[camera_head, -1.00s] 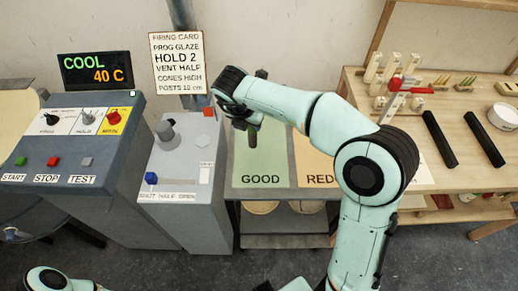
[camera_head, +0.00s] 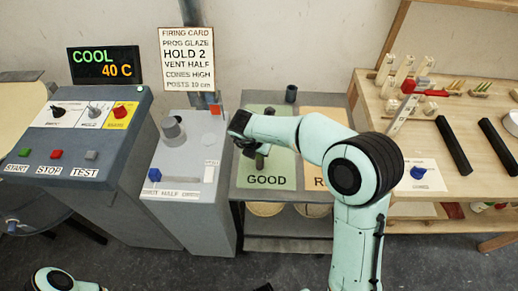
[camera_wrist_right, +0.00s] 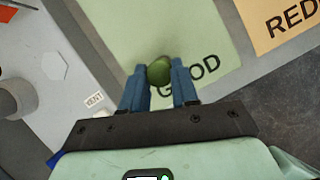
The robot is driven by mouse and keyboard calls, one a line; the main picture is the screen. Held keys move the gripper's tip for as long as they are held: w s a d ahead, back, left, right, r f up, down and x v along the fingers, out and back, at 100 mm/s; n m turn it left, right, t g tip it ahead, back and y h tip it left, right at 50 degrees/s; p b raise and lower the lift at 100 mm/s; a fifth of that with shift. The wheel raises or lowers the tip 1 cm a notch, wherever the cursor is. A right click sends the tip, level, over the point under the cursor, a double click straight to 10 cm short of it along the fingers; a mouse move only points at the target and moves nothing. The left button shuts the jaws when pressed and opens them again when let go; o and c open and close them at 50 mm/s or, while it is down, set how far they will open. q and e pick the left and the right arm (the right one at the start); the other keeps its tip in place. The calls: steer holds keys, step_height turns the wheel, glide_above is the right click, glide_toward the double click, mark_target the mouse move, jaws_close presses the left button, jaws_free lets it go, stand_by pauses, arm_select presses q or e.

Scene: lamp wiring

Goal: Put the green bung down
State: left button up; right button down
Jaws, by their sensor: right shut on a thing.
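The green bung (camera_wrist_right: 158,72) is between the blue fingers of my right gripper (camera_wrist_right: 160,85) in the right wrist view. The gripper is shut on it. In the head view my right gripper (camera_head: 255,155) is over the green GOOD mat (camera_head: 283,168), near its left side, and hides most of the bung. In the wrist view the bung is seen against the green mat (camera_wrist_right: 125,25), just above the GOOD lettering. I cannot tell whether it touches the mat. My left gripper is out of view; only a bit of my left arm shows at bottom left.
A grey control box (camera_head: 185,150) with a knob and a slider stands left of the mat. An orange RED mat (camera_head: 322,118) lies to the right. A dark cylinder (camera_head: 291,93) stands at the back. A wooden bench (camera_head: 440,165) with black bars is further right.

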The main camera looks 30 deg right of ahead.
steer(key=shift+f, duration=0.15)
steer(key=c, duration=0.9)
jaws_free()
steer(key=shift+o, duration=0.2)
steer(key=shift+a+r, duration=0.1)
steer(key=shift+r, duration=0.45)
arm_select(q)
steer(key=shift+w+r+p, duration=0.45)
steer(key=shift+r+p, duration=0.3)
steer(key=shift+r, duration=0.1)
arm_select(e)
steer(key=v, duration=1.1)
steer(key=shift+r, duration=0.15)
